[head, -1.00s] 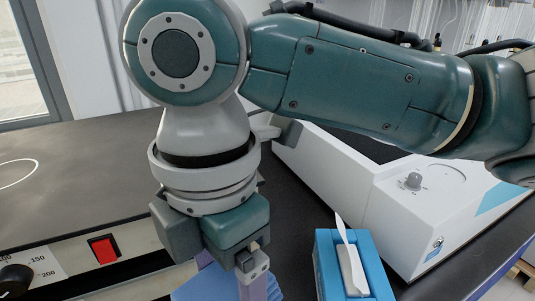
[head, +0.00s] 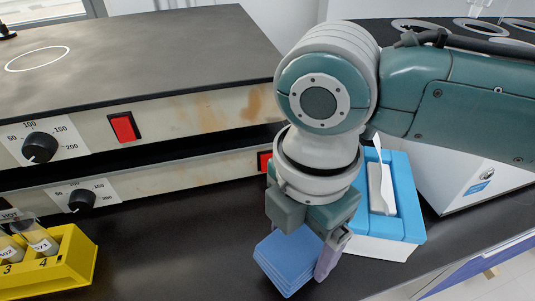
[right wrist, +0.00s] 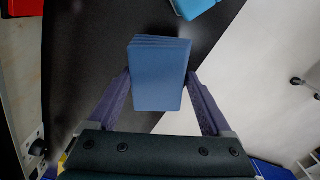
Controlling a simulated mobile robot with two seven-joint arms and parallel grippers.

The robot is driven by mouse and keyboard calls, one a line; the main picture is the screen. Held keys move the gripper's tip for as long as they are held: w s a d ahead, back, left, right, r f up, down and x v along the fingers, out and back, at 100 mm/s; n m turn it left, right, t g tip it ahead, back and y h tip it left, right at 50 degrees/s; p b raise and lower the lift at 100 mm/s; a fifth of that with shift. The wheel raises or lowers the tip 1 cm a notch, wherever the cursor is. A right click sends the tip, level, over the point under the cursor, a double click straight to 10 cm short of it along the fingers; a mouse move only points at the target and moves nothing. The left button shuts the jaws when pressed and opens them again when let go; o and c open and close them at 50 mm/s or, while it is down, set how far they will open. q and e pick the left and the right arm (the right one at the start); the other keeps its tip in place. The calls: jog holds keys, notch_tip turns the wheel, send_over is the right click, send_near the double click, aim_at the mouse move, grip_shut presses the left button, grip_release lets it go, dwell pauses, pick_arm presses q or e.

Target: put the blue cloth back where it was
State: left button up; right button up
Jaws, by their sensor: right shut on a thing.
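The blue cloth (head: 285,264) is a folded stack of several layers. My right gripper (head: 305,258) is shut on it, with purple fingers on either side. In the right wrist view the cloth (right wrist: 160,78) sits between the two fingers of the gripper (right wrist: 158,88). The cloth is over the black table, near its front edge; I cannot tell how far above the surface it is. In the head view one finger is largely hidden behind the cloth. My left gripper is not in view.
A blue-and-white tissue box (head: 402,197) stands right behind my right gripper. Hotplates with dials (head: 125,126) fill the back left. A yellow rack (head: 68,268) with vials is at the front left. A white machine (head: 465,185) stands at the right. The black table (head: 170,245) is clear between rack and cloth.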

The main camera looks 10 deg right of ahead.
aim_at(297, 257)
jog(key=shift+f+b, duration=0.55)
jog(key=shift+f, duration=1.65)
jog(key=shift+f, duration=0.2)
jog(key=o, duration=1)
jog(key=shift+r, duration=0.1)
jog(key=shift+r, duration=0.1)
